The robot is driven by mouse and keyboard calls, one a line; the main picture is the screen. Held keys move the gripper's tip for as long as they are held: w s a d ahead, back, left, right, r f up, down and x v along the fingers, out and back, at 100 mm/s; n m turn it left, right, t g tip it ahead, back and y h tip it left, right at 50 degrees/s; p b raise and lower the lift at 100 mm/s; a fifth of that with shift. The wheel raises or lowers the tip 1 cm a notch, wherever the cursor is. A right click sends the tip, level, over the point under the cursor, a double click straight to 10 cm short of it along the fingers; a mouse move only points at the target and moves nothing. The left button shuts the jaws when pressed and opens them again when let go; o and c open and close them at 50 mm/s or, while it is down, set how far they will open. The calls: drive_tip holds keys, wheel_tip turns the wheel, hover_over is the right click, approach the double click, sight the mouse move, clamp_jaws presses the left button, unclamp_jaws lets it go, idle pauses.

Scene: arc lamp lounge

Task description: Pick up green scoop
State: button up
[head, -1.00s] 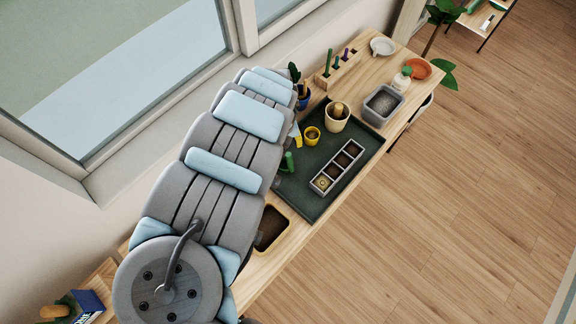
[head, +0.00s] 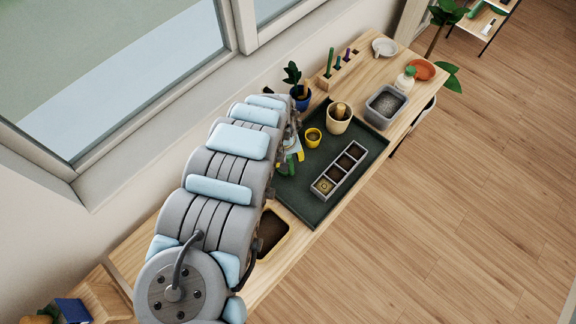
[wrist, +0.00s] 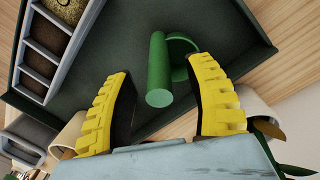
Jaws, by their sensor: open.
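The green scoop (wrist: 158,75) lies on the dark tray in the wrist view, its round handle end toward me and its curved part beyond. My gripper (wrist: 161,68) is open, with one yellow finger on each side of the scoop. I see a gap between each finger and the handle, and cannot tell its height above the tray. In the head view, the scoop (head: 284,169) shows as a small green patch beside the end of my arm, which hides much of it and of my gripper.
A plant in a blue pot (head: 301,98) stands behind, near a wooden tool block (head: 345,72).

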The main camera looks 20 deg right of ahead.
drive_tip(key=shift+f, duration=1.1)
drive_tip(key=shift+d, duration=0.1)
clamp_jaws()
